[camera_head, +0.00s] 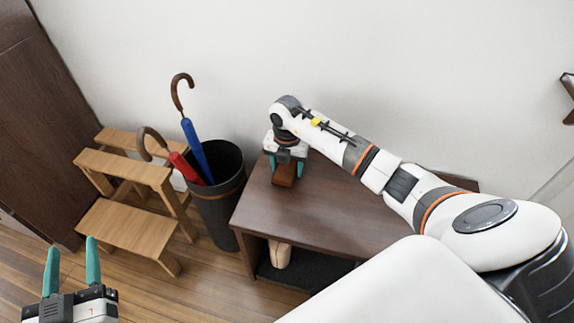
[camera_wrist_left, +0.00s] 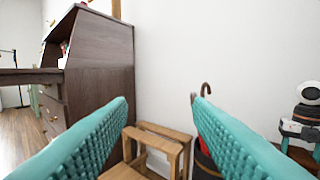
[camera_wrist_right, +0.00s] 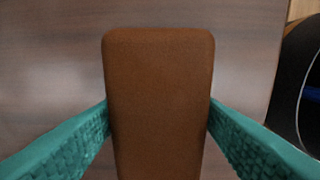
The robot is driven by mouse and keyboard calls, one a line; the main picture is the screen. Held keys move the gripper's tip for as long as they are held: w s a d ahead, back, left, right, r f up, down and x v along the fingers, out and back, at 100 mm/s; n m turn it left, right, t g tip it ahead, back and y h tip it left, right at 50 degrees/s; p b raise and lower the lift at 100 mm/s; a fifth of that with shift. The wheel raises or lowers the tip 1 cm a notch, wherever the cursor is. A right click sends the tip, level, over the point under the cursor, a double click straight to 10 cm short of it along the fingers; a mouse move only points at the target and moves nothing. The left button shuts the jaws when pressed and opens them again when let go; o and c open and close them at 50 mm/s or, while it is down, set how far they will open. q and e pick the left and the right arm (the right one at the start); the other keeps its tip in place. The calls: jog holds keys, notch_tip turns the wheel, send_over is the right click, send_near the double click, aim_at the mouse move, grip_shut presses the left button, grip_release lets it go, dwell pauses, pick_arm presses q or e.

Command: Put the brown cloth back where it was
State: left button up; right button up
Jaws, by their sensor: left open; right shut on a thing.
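The brown cloth (camera_wrist_right: 160,95) is a rounded rectangular block shape that fills the middle of the right wrist view. It also shows in the head view (camera_head: 284,175) at the left end of the dark wooden table (camera_head: 320,215). My right gripper (camera_head: 285,170) points down and is shut on the cloth, a teal finger on each side. I cannot tell whether the cloth touches the table top. My left gripper (camera_head: 72,265) is open and empty at the lower left of the head view, away from the table.
A dark umbrella bin (camera_head: 222,218) with a blue umbrella (camera_head: 195,145) and a red umbrella (camera_head: 183,166) stands left of the table. A wooden step stool (camera_head: 128,225) is further left. Beige footwear (camera_head: 281,253) sits under the table. The table top's front is clear.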

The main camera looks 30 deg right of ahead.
jog(key=o, duration=0.9)
jog(key=shift+o, duration=0.2)
